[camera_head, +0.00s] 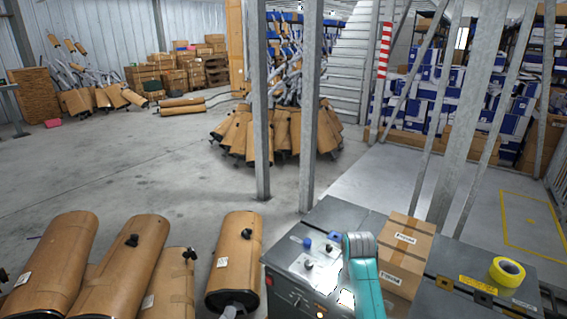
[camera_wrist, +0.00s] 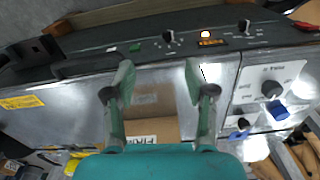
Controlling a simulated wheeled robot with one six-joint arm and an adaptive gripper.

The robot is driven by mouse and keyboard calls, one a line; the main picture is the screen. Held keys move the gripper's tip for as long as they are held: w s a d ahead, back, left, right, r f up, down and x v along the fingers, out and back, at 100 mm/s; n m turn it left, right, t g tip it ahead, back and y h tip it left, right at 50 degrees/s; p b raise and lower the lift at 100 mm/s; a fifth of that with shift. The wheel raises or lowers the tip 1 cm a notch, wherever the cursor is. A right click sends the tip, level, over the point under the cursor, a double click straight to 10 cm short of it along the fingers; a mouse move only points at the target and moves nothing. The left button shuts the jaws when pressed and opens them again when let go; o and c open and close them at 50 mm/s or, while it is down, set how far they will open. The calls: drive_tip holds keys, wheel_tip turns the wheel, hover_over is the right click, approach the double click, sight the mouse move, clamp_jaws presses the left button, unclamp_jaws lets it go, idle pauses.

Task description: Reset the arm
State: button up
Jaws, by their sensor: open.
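My gripper (camera_wrist: 159,82) is open in the wrist view, with its two grey-green fingers apart and nothing held between them. A brown cardboard box (camera_wrist: 151,129) with a printed label shows beyond and between the fingers; I cannot tell the distance. A dark-edged control panel (camera_wrist: 160,43) with knobs runs across the top of that view. In the head view, my teal arm (camera_head: 362,275) reaches over the grey machine top at the lower middle, and my gripper's fingers cannot be made out there.
The cardboard box (camera_head: 404,250) stands beside my arm. A yellow tape roll (camera_head: 507,271) lies on the right grey surface. Brown-wrapped mufflers (camera_head: 127,265) stand at the lower left. Steel posts (camera_head: 260,110) rise behind the machine. Open concrete floor (camera_head: 140,170) lies at left.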

drive_tip(key=s+f+n+t, duration=0.1)
drive_tip(key=s+f+t, duration=0.1)
drive_tip(key=s+f, duration=0.45)
drive_tip(key=s+f+n+t, duration=0.1)
drive_tip(key=s+f, duration=0.3)
drive_tip(key=f, duration=0.5)
drive_tip(key=s+f+n+t, duration=0.2)
drive_tip(key=s+f+t, duration=0.2)
drive_tip(key=s, duration=1.1)
drive_tip(key=s+r+n+t, duration=0.1)
drive_tip(key=s+r+t, duration=0.1)
drive_tip(key=s+r, duration=0.45)
drive_tip(key=s+r+n+t, duration=0.1)
drive_tip(key=s+r+t, duration=0.15)
drive_tip(key=s, duration=0.75)
drive_tip(key=s+r+n+t, duration=0.1)
drive_tip(key=s+r, duration=0.4)
drive_tip(key=r, duration=0.4)
drive_tip(key=s+r+n+t, duration=0.1)
drive_tip(key=s+r+t, duration=0.1)
drive_tip(key=s+r, duration=0.4)
wheel_tip(320, 180, up, 4)
drive_tip(key=shift+s+f+n, duration=0.1)
drive_tip(key=shift+s+n, duration=0.05)
drive_tip(key=shift+n, duration=0.15)
drive_tip(key=shift+o, duration=0.2)
drive_tip(key=shift+a, duration=0.1)
